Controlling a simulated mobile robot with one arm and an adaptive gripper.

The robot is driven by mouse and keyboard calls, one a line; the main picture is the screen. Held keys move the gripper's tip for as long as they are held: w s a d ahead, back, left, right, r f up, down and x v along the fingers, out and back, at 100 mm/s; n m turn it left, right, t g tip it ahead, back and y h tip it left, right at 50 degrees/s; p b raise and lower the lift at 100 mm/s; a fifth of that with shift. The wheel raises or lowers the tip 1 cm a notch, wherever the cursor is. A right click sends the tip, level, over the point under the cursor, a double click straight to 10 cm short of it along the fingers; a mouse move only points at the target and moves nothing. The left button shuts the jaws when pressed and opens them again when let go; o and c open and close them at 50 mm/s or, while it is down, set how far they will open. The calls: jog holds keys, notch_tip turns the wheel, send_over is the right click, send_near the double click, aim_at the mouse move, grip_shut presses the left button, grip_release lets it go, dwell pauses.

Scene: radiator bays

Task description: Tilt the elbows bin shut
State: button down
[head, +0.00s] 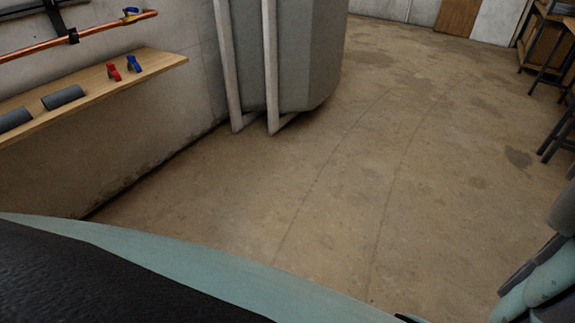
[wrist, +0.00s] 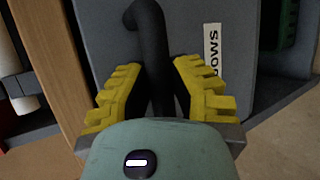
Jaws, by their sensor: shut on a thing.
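The elbows bin (wrist: 110,35) fills the middle of the wrist view as a grey front panel. A white label (wrist: 212,50) on it shows only the letters "OWS"; the rest is hidden. A black curved handle (wrist: 149,30) stands out from the panel. My gripper (wrist: 158,70), with yellow ribbed fingers, is around the handle, one finger on each side, and shut on it. The handle's lower part runs down between the fingers and is hidden behind the gripper body. I cannot tell how far the bin is tilted. The bin does not show in the head view.
A wooden upright (wrist: 52,60) stands left of the bin, and a green object (wrist: 288,20) is at upper right. In the head view, a wall shelf (head: 150,68) holds grey tubes and red and blue clips below a copper pipe (head: 100,27). The concrete floor (head: 400,170) is broadly clear.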

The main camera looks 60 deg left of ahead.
jog(key=shift+w+d, duration=0.2)
jog(key=shift+d, duration=0.25)
dwell(0.4)
jog(key=c, duration=0.8)
grip_release()
jog(key=shift+w+d+r, duration=0.1)
jog(key=shift+d, duration=0.1)
jog(key=shift+c, duration=0.2)
jog(key=shift+a+r, duration=0.4)
jog(key=shift+a, duration=0.15)
jog(key=shift+a+r, duration=0.15)
jog(key=shift+a, duration=0.45)
jog(key=v, duration=0.9)
jog(key=shift+a, duration=0.25)
jog(key=shift+r, duration=0.15)
